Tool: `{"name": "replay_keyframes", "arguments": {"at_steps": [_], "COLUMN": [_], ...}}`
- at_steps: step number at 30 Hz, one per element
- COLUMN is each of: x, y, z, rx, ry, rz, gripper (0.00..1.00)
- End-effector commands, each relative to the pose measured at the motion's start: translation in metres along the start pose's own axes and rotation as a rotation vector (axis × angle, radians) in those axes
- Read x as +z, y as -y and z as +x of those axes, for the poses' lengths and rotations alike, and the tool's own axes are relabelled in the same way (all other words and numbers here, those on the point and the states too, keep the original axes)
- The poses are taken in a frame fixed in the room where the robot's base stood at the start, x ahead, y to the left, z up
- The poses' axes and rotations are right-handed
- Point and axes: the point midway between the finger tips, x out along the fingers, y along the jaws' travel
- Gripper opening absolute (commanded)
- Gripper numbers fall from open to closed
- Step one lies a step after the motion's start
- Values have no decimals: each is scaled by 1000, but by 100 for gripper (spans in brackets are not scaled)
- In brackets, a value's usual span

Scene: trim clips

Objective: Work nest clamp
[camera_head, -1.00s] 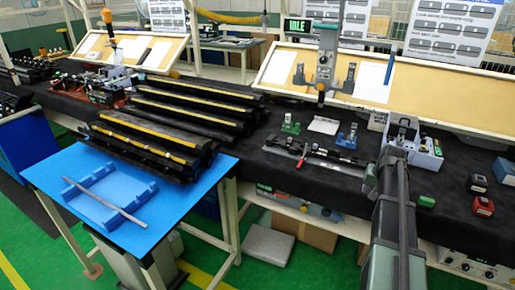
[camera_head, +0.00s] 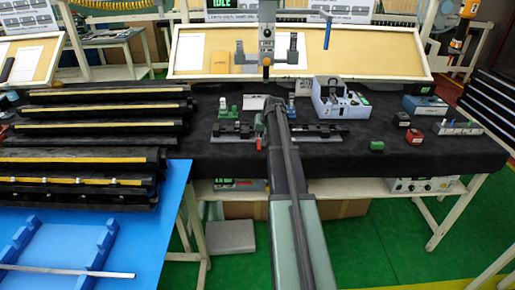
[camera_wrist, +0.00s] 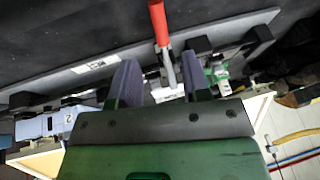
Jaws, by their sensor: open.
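The work nest is a long grey plate with black blocks (camera_head: 318,130) on the black bench, lying left to right behind the end of my arm. Its clamp has a red handle (camera_head: 258,145), just left of my arm. In the wrist view, the red handle (camera_wrist: 158,22) and its metal lever stand in line with the gap between my fingers. My gripper (camera_wrist: 158,60) is open, one finger on each side of the lever line. I cannot tell whether either finger touches it. My arm hides the middle of the nest in the head view.
A green fixture (camera_head: 223,107) stands behind the nest and a pale blue box unit (camera_head: 340,102) at its right. A post (camera_head: 267,40) with a display rises behind. Black rails (camera_head: 90,140) fill the left.

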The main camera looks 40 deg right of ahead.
Motion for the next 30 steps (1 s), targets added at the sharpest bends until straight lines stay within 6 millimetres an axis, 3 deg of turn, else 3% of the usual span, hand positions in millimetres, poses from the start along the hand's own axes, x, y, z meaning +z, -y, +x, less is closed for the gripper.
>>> {"name": "replay_keyframes", "arguments": {"at_steps": [1,3,9,17,26,30], "x": [3,4,2,0,0,0], "y": [-3,-3,-1,0,0,0], "z": [24,43,75,74,74,74], "rx": [0,0,0,0,0,0], "ry": [0,0,0,0,1,1], "rz": [0,0,-1,-1,-1,-1], "gripper": [43,43,43,43,0,0]}}
